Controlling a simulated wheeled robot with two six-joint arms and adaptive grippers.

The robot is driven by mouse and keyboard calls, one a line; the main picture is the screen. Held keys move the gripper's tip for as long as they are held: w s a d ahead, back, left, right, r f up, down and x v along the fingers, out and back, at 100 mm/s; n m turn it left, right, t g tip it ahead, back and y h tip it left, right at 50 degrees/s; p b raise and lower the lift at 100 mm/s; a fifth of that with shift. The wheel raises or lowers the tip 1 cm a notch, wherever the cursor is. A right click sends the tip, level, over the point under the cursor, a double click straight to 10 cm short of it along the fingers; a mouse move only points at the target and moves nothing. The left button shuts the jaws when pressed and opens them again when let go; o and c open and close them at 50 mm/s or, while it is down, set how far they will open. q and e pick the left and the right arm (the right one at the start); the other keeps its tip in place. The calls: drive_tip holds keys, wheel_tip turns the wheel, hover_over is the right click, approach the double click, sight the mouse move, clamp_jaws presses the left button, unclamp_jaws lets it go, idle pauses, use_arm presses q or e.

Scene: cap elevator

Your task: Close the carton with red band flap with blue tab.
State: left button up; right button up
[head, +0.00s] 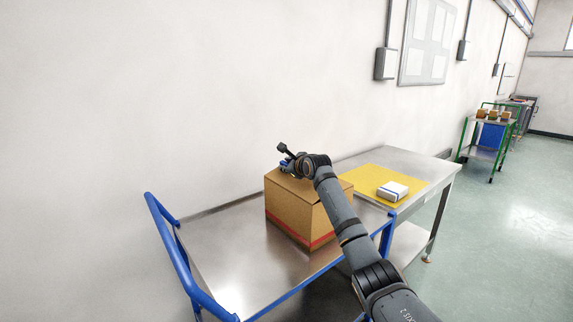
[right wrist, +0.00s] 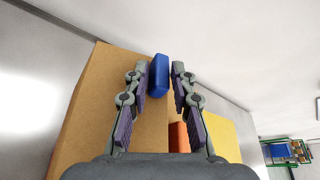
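The brown carton with a red band (head: 288,212) stands on the cart in the head view, and its top looks nearly flat. My right gripper (head: 284,162) is above the carton's far top edge, and my arm hides part of the top. In the right wrist view, the blue tab (right wrist: 159,76) lies between the fingertips of my right gripper (right wrist: 163,72). The gripper is open, with a small gap visible on the tab's right side. The brown cardboard (right wrist: 95,105) of the carton shows below and left of the fingers. The flap's exact angle cannot be told. My left gripper is not in view.
The steel cart (head: 215,245) has a blue handle (head: 172,255) at left and free surface around the carton. The wall is close behind.

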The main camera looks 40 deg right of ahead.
drive_tip(key=shift+a+r, duration=0.2)
drive_tip(key=shift+r, duration=0.05)
drive_tip(key=shift+s+r, duration=0.15)
drive_tip(key=shift+s, duration=0.15)
wheel_tip(320, 180, up, 3)
hover_over(301, 188)
drive_tip(key=w, duration=0.1)
drive_tip(key=shift+w+d, duration=0.1)
drive_tip(key=shift+d, duration=0.2)
drive_tip(key=shift+s+a, duration=0.35)
drive_tip(key=shift+s, duration=0.15)
drive_tip(key=shift+c, duration=0.5)
